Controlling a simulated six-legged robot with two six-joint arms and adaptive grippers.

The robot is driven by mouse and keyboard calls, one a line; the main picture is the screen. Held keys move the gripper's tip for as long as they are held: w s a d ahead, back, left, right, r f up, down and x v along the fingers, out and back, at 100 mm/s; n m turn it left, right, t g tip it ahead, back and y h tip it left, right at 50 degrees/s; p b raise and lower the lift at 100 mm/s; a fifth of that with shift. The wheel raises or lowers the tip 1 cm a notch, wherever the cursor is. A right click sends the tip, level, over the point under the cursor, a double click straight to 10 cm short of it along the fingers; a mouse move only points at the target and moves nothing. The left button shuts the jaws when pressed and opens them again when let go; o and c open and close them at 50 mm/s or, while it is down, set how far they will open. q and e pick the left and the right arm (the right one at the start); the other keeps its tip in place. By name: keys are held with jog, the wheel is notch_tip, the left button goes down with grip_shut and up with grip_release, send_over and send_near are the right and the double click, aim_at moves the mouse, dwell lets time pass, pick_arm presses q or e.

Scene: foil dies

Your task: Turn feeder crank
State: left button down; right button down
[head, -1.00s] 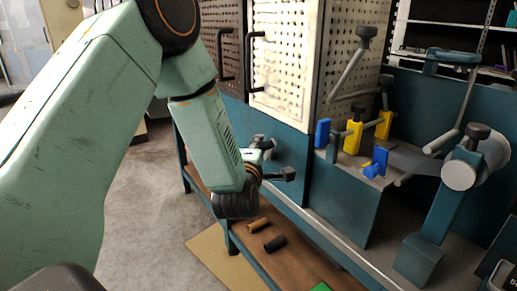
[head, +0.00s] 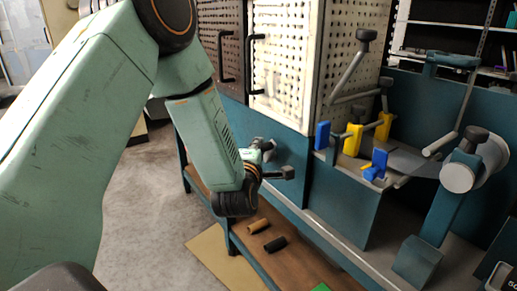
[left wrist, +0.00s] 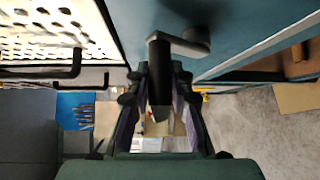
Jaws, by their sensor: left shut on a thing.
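The feeder crank has a black handle (left wrist: 160,72) and a grey arm (left wrist: 182,46) in the left wrist view. The arm runs right from the handle to a joint at the teal panel. My left gripper (left wrist: 161,96) is shut around the handle, with a finger on either side. In the head view my left gripper (head: 264,148) is small and partly hidden by my forearm, close to the panel's front. A dark piece on a short grey stem (head: 287,173) shows just below it. My right gripper is not seen.
A white perforated door (head: 285,60) with a black handle stands above the panel. A lower shelf (head: 300,262) holds a tan cylinder (head: 258,226) and a black cylinder (head: 275,244). Blue and yellow clamps and a roller (head: 460,176) stand right. Grey floor lies left.

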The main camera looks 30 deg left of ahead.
pick_arm(q)
jog(key=shift+w+a+r+n+g+h+p, duration=0.2)
jog(key=shift+a+r+n+g+h+p, duration=0.35)
jog(key=shift+p, duration=0.65)
jog(key=shift+w+a+f+n+g+h+p, duration=0.1)
jog(key=shift+w+a+n+g+h+p, duration=0.15)
jog(key=shift+a+n+g+h+p, duration=0.45)
jog(key=shift+w+a+f+n+g+h+p, duration=0.1)
jog(key=shift+w+a+n+g+h+p, duration=0.2)
jog(key=shift+n+g+p, duration=0.45)
jog(key=c, duration=1.2)
grip_release()
jog(key=shift+o, duration=0.2)
jog(key=shift+s, duration=0.1)
jog(key=shift+s, duration=0.1)
